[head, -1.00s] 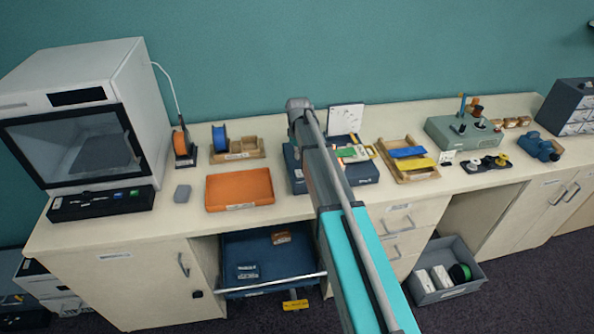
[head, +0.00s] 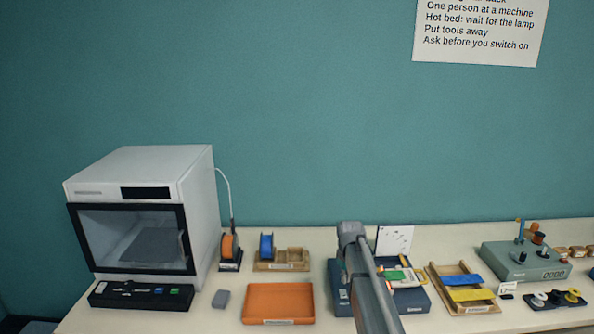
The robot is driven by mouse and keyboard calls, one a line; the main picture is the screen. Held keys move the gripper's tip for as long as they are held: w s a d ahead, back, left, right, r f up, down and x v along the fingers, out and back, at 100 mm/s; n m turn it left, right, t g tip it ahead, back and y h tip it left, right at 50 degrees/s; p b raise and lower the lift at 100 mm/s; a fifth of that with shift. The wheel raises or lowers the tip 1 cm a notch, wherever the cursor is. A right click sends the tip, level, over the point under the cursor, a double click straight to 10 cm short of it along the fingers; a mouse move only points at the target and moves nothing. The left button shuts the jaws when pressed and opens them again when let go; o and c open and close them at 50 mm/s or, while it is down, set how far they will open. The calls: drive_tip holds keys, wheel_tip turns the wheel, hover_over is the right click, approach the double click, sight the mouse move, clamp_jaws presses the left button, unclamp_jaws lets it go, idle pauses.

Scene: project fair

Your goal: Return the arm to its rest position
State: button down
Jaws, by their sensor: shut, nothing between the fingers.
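My arm (head: 372,285) rises from the bottom edge in the head view, right of the middle. Its grey end joint (head: 350,229) is in front of the dark blue box that has green and yellow pieces on it. My gripper itself does not show; only arm links are in view. The arm hides part of the blue box (head: 418,303).
The bench (head: 215,322) carries a white 3D printer (head: 140,205), filament spools, an orange tray (head: 278,302), a wooden tray (head: 485,306) with blue and yellow strips, and a green device (head: 525,262). A wall sign (head: 480,30) hangs above. The wall above the bench is otherwise bare.

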drive_tip(key=s+m, duration=0.5)
drive_tip(key=s, duration=2.1)
drive_tip(key=shift+a, duration=0.35)
drive_tip(key=shift+a, duration=0.1)
